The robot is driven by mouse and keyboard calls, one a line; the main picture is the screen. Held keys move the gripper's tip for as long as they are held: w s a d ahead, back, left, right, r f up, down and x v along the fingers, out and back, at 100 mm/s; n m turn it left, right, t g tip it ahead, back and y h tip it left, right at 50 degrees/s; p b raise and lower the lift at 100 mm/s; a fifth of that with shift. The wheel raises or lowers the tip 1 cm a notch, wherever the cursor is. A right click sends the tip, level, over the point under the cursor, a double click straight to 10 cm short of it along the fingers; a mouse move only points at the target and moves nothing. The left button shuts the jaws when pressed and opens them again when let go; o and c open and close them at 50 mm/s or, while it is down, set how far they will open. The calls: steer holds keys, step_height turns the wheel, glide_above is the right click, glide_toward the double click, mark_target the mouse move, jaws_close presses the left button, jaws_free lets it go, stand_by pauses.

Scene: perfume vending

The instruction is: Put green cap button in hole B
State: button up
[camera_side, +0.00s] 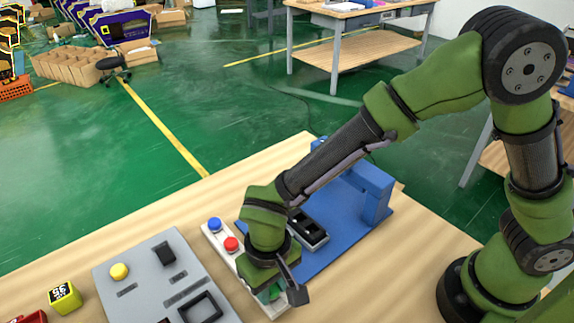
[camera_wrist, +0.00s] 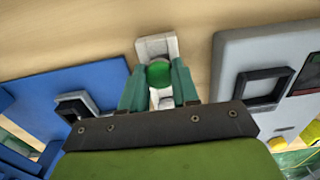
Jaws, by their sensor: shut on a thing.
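The green cap button (camera_wrist: 158,74) sits between the two green fingers of my gripper (camera_wrist: 157,82) in the wrist view, over the white strip (camera_wrist: 156,44). My gripper (camera_side: 268,292) is shut on the button at the near end of the white strip (camera_side: 214,238) in the side view. There the button is hidden by my gripper. I cannot tell whether it is lifted off the strip. The grey panel (camera_side: 140,262) has several dark slots and lies left of my gripper in the side view. I cannot read a label marking hole B.
A blue button (camera_side: 214,224) and a red button (camera_side: 231,244) stand on the white strip. A yellow button (camera_side: 119,271) and a black square frame (camera_side: 200,308) are on the panel. The blue fixture (camera_side: 372,190) stands behind my gripper. A yellow cube (camera_side: 65,297) lies at lower left.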

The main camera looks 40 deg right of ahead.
mark_target(271, 288)
steer(key=shift+r, duration=2.1)
steer(key=w+d+r, duration=0.2)
steer(key=w+d, duration=0.3)
steer(key=d, duration=0.3)
steer(key=w+d+r, duration=0.3)
steer(key=w+d, duration=0.2)
steer(key=d, duration=0.3)
steer(key=shift+a+f, duration=0.15)
steer(key=shift+f, duration=1.5)
steer(key=shift+a+f, duration=0.1)
steer(key=shift+f, duration=1.5)
steer(key=shift+f, duration=0.75)
steer(key=o, duration=1)
steer(key=shift+c, duration=0.2)
